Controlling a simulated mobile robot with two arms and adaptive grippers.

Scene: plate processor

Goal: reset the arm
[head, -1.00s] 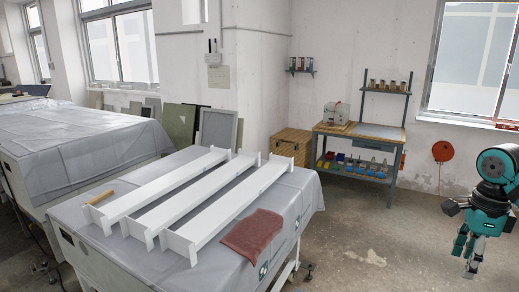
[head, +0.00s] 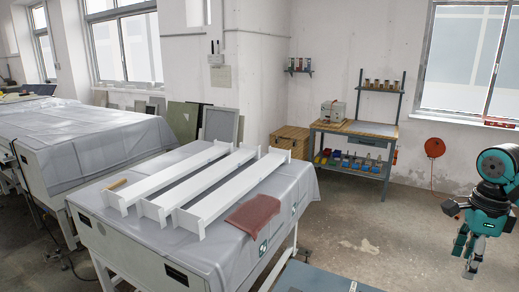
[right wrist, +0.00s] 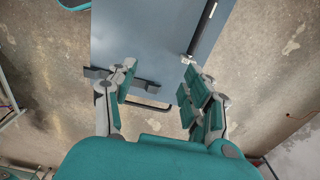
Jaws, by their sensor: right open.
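My right arm comes in at the right edge of the head view, with the upper part cut off by the frame. Its right gripper (head: 469,257) hangs fingers down over bare floor, away from the tables. In the right wrist view the right gripper (right wrist: 157,82) has its teal fingers spread apart with nothing between them. Beyond the fingers is a blue-grey surface with dark handles (right wrist: 150,45). My left gripper is not in view.
A cloth-covered table (head: 135,235) holds white beams (head: 215,190), a reddish cloth (head: 253,214) and a wooden-handled tool (head: 115,184). A workbench (head: 352,130) stands at the back wall. A blue-grey top (head: 310,281) shows at the bottom edge.

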